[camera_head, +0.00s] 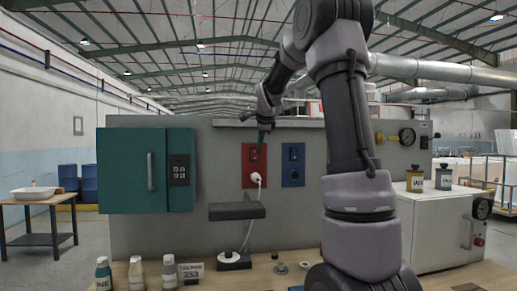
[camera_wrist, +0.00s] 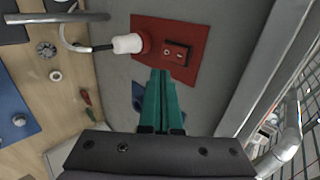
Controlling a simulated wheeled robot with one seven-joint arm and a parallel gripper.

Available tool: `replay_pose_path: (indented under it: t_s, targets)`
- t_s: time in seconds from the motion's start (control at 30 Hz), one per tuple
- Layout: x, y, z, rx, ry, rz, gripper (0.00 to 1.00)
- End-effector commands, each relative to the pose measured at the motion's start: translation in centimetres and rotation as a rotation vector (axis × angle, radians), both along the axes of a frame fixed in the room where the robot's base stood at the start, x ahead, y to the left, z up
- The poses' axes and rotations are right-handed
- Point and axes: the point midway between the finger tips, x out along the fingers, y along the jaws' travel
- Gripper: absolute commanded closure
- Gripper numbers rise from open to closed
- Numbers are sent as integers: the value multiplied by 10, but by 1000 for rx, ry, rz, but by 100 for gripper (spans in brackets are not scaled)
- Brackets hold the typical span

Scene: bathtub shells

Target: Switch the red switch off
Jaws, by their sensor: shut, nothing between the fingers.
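The red switch plate (camera_head: 255,165) is on the upright grey panel, left of the blue plate. Its dark rocker switch (camera_head: 253,152) is in the upper half, and a white plug (camera_head: 256,177) sits in the socket below. In the wrist view the rocker (camera_wrist: 177,52) shows red marks beside the white plug (camera_wrist: 128,44); I cannot tell which side is pressed. My gripper (camera_head: 262,138) is shut and empty, with teal fingers close to the switch. In the wrist view its fingertips (camera_wrist: 162,72) lie over the lower edge of the red plate; contact cannot be told.
A blue plate (camera_head: 293,165) with its own switch is to the right. A teal cabinet (camera_head: 131,170) stands left. A dark shelf (camera_head: 237,211) juts out below the red plate, with the plug's cable near it. Bottles (camera_head: 137,273) stand on the bench.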

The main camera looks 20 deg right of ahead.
Motion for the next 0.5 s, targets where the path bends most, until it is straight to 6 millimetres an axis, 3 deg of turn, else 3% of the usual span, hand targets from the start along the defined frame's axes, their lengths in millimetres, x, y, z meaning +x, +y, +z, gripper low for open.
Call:
replay_pose_path:
  t_s: [0.3,0.5]
  targets:
    - [-36,7,35,0,-2,0,100]
    - [-45,9,44,0,1,-1,100]
